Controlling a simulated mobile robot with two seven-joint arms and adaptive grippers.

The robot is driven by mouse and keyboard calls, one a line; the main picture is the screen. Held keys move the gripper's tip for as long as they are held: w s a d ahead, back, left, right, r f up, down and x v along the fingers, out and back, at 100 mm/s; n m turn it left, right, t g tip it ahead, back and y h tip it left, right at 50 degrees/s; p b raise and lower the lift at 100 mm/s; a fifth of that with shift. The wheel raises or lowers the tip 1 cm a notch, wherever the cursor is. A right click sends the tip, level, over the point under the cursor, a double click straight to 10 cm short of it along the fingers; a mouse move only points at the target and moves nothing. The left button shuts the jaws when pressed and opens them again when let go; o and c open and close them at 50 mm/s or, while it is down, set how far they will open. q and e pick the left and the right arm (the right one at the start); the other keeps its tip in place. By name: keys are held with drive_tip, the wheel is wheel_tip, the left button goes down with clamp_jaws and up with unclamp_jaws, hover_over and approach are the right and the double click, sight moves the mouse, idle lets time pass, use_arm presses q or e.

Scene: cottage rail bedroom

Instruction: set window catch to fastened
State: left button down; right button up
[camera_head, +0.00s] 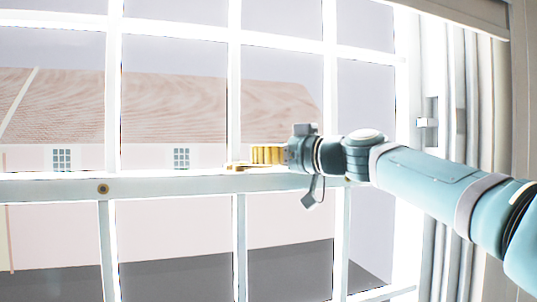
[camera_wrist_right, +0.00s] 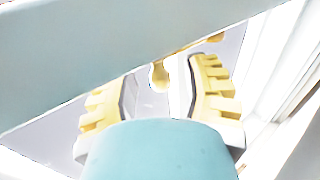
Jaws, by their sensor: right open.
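The brass window catch (camera_head: 236,166) sits on the white meeting rail (camera_head: 180,186), and only a small part of it shows at the tip of my right gripper (camera_head: 256,155). In the right wrist view a rounded brass piece of the catch (camera_wrist_right: 159,76) shows between the fingers of my right gripper (camera_wrist_right: 160,90). The yellow-padded fingers are spread to either side of it, with visible space around the piece. I cannot tell whether the catch is fastened. My left gripper is out of view.
A round brass fitting (camera_head: 103,189) is on the rail at the left. White glazing bars (camera_head: 233,75) cross the panes. A pale curtain (camera_head: 480,110) hangs at the right, behind my right arm. A pink house shows outside.

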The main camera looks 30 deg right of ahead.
drive_tip(key=v, duration=1.2)
idle(0.4)
